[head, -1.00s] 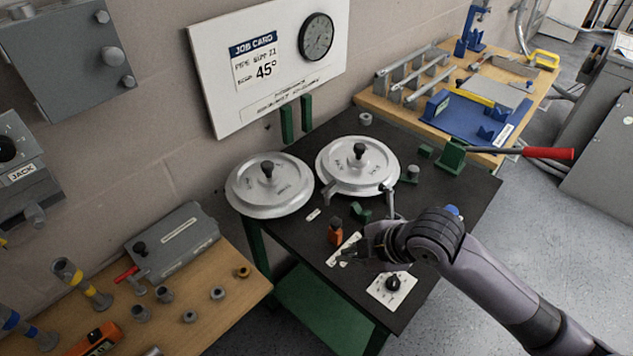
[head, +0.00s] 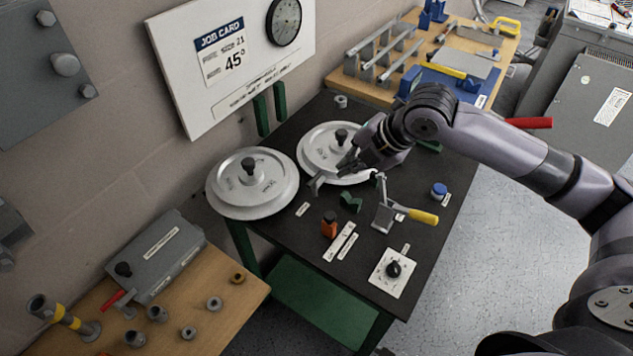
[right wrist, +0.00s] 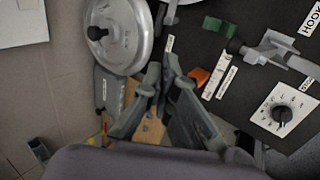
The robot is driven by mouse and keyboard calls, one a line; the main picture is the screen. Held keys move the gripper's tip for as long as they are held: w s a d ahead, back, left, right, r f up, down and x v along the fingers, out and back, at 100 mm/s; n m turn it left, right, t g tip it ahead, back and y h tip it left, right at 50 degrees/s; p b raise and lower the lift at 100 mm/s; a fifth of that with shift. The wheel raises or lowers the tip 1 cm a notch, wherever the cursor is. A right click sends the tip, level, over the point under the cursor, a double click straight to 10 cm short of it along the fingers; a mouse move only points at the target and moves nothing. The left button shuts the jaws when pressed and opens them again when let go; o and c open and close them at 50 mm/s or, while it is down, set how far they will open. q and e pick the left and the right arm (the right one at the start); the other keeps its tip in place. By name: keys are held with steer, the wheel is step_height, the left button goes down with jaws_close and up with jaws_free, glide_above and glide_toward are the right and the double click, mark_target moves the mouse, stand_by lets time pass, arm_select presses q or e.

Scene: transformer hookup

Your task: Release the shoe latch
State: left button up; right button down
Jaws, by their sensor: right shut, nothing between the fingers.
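Two round pale metal discs with black knobs lie on the dark table, a left disc (head: 235,198) and a right disc (head: 318,150). A small grey piece (head: 316,184) sits at the right disc's front edge. A grey lever piece with a yellow handle (head: 422,217) stands in front; its metal part shows in the right wrist view (right wrist: 272,50). I cannot tell which part is the shoe latch. My right gripper (head: 346,168) is shut and empty, over the right disc's front edge; it also shows in the right wrist view (right wrist: 163,72). My left gripper is out of view.
An orange block (head: 329,226), a green block (head: 350,202), white label strips (head: 340,241) and a dial plate (head: 392,272) are on the table's front part. A red handle (head: 530,123) sticks out behind my right arm. A wooden bench (head: 215,315) stands at lower left.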

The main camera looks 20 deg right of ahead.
steer(key=p, duration=0.3)
glide_above(316, 185)
steer(key=s, duration=0.3)
step_height(316, 185, down, 10)
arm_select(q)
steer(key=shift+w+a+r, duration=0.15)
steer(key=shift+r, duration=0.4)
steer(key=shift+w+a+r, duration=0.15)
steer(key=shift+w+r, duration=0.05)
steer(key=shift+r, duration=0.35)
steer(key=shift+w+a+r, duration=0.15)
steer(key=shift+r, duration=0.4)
arm_select(e)
steer(key=shift+a+f, duration=0.4)
steer(key=shift+f, duration=0.15)
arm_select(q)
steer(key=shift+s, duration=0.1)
arm_select(e)
steer(key=shift+w, duration=0.1)
